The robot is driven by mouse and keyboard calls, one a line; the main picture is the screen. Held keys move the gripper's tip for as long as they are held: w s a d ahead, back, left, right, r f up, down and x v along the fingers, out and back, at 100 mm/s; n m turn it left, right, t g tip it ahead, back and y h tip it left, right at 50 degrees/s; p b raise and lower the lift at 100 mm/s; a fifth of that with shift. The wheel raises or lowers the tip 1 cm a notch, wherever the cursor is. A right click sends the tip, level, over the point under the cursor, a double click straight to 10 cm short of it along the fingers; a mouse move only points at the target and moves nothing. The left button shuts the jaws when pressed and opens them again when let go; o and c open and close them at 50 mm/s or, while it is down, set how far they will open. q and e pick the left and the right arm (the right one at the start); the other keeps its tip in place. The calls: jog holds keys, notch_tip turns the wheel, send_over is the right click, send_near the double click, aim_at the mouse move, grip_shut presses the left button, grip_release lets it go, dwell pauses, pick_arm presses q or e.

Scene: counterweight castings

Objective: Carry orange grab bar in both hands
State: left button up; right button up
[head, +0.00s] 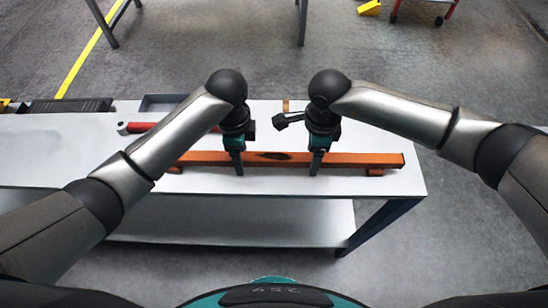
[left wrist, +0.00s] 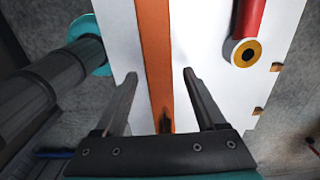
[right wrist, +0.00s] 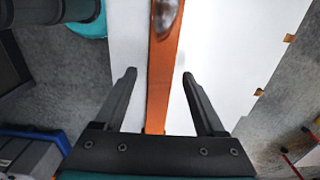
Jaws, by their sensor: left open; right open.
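The orange grab bar (head: 350,159) lies along the white table, on small feet at its ends, with a dark smudge near its middle. My left gripper (head: 238,170) is over the bar, left of the smudge. In the left wrist view the bar (left wrist: 155,60) runs between the open fingers (left wrist: 160,75). My right gripper (head: 316,170) is over the bar, right of the smudge. In the right wrist view the bar (right wrist: 160,85) passes between its open fingers (right wrist: 158,75). I cannot tell whether any finger touches the bar.
The white table (head: 230,183) is clear in front of the bar. A grey tray (head: 160,102) and a dark tray (head: 72,105) sit at the back left. A lower shelf (head: 230,225) shows underneath.

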pick_arm(q)
jog(key=shift+f, duration=0.35)
pick_arm(e)
jog(key=shift+f, duration=0.35)
pick_arm(q)
jog(key=shift+c, duration=0.2)
pick_arm(e)
jog(key=shift+c, duration=0.2)
pick_arm(q)
grip_shut()
pick_arm(e)
grip_shut()
pick_arm(q)
jog(key=shift+r, duration=0.1)
pick_arm(e)
jog(key=shift+r, duration=0.1)
